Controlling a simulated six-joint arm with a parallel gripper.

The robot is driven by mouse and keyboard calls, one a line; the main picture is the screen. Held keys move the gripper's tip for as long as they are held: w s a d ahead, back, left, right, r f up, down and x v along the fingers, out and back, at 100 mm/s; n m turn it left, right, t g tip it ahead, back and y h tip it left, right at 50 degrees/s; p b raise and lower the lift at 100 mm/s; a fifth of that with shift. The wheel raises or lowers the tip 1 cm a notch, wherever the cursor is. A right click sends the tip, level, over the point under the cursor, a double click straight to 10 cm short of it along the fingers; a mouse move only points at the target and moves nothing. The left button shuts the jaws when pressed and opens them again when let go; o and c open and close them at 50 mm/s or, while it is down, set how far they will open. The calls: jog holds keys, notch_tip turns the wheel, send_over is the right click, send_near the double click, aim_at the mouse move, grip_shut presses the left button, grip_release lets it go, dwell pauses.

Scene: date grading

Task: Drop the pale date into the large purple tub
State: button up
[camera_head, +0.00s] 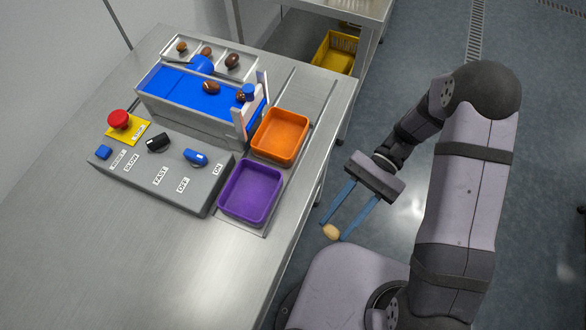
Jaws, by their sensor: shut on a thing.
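The pale date (331,232) is a small tan oval between the blue fingertips of my gripper (332,229). My gripper is shut on it and holds it off the table's right edge, over the floor side near my base. The purple tub (269,204) stands on the metal table, to the left of and a little above my gripper in the picture. It looks empty. An orange tub (298,122) sits just behind it and also looks empty.
A blue belt conveyor (174,89) carries brown dates (211,88) left of the tubs. A grey control box (204,188) with knobs and a red button (119,118) stands in front. A divided tray (222,48) holds dates behind. The table's front (130,270) is clear.

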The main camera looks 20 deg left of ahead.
notch_tip(320, 180, up, 5)
jog(key=w+a+m+y+p, duration=0.2)
notch_tip(320, 180, up, 10)
jog(key=m+t+y+p, duration=0.4)
jog(key=m+t+y, duration=0.1)
send_over(272, 184)
jog(key=s+d, duration=0.1)
jog(key=s, duration=0.1)
jog(key=f+b, duration=0.6)
jog(key=shift+s+d+f, duration=0.15)
jog(key=shift+s+f, duration=0.05)
jog(key=o, duration=0.8)
jog(key=shift+o, duration=0.2)
jog(key=shift+b+v, duration=0.45)
jog(key=shift+v, duration=3.25)
